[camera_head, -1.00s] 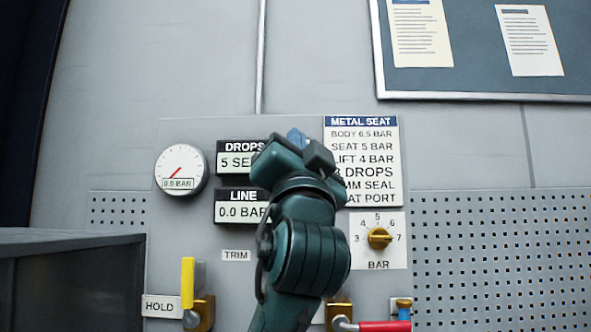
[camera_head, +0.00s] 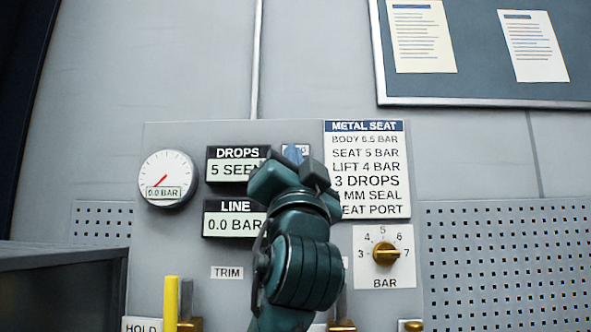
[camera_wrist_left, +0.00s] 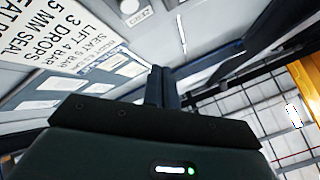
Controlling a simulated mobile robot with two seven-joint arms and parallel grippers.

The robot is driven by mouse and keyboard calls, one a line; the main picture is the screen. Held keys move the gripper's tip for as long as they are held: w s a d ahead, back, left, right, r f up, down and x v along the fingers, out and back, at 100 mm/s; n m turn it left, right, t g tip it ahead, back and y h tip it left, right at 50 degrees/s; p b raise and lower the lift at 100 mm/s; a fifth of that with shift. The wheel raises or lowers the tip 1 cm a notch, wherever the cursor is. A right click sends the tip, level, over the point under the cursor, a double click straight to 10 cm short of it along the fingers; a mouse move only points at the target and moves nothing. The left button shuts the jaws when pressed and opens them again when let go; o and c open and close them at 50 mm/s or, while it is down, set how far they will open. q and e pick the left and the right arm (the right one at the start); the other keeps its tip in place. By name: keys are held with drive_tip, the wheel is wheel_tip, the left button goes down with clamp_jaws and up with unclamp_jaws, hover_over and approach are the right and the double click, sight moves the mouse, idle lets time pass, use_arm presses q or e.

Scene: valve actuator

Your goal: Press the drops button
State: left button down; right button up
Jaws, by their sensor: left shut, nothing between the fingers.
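The DROPS display (camera_head: 232,167) is a black-framed readout on the grey panel, reading "5 SEEN" with its right end covered. A small pale label (camera_head: 302,149) shows just right of it, partly covered by my left gripper (camera_head: 292,154); its text is too small to read surely. No drops button shows clearly in the head view; my gripper may hide it. The left gripper is shut and empty, its bluish tips in front of the label; contact cannot be told. In the left wrist view its dark fingers (camera_wrist_left: 156,87) are together, and a round white button (camera_wrist_left: 130,6) sits beside a small label.
A LINE display (camera_head: 228,219) reads 0.0 BAR, beside a round gauge (camera_head: 167,180). A METAL SEAT sign (camera_head: 366,170) and a yellow BAR knob (camera_head: 386,254) are right of my arm. A yellow handle (camera_head: 170,302) stands lower left. A dark box (camera_head: 65,290) stands at left.

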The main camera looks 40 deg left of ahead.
use_arm(q)
drive_tip(key=w+a, duration=0.5)
drive_tip(key=w, duration=0.1)
drive_tip(key=shift+w+a, duration=0.1)
drive_tip(key=shift+a, duration=0.05)
idle(2.1)
drive_tip(key=shift+w+a, duration=0.15)
drive_tip(key=shift+w, duration=0.1)
drive_tip(key=shift+w+a, duration=0.35)
drive_tip(key=shift+w, duration=0.05)
idle(0.8)
drive_tip(key=shift+s+d, duration=0.1)
idle(0.4)
drive_tip(key=shift+s+d, duration=0.5)
drive_tip(key=shift+s, duration=0.15)
drive_tip(key=shift+s+d+b, duration=0.35)
drive_tip(key=shift+s+d, duration=1.25)
drive_tip(key=shift+s, duration=0.3)
